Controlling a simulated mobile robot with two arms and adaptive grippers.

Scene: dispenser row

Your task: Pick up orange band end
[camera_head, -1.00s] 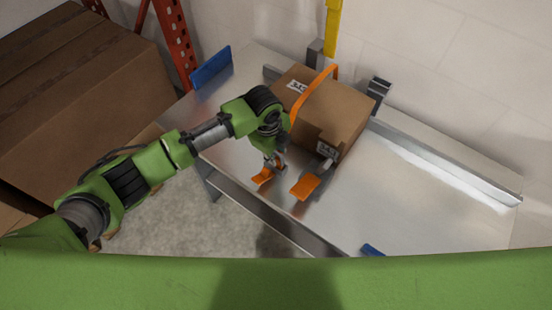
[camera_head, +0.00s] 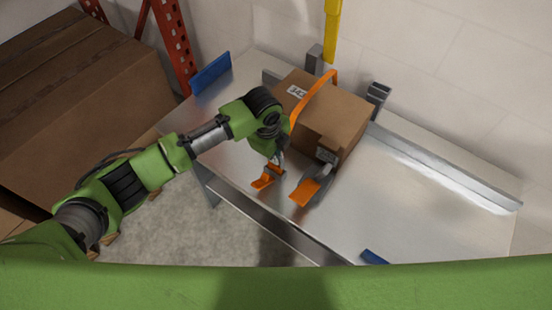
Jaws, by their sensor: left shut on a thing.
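A brown cardboard box (camera_head: 335,119) sits on the metal table. An orange band (camera_head: 311,96) arches over its top. One flat orange band end (camera_head: 266,179) lies at the front left of the box, and my left gripper (camera_head: 275,167) is shut on it close to the table. A second orange band end (camera_head: 304,193) lies to the right of it, in front of the box. A grey curved piece (camera_head: 325,182) shows beside this second end; I cannot tell what it is. My right gripper is not in view.
The metal table (camera_head: 421,203) is clear on the right, with a raised metal rail (camera_head: 448,165) along the back. Blue pieces stand at its left end (camera_head: 211,73) and front edge (camera_head: 373,257). Large cartons (camera_head: 120,110) and an orange rack post (camera_head: 173,45) stand left.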

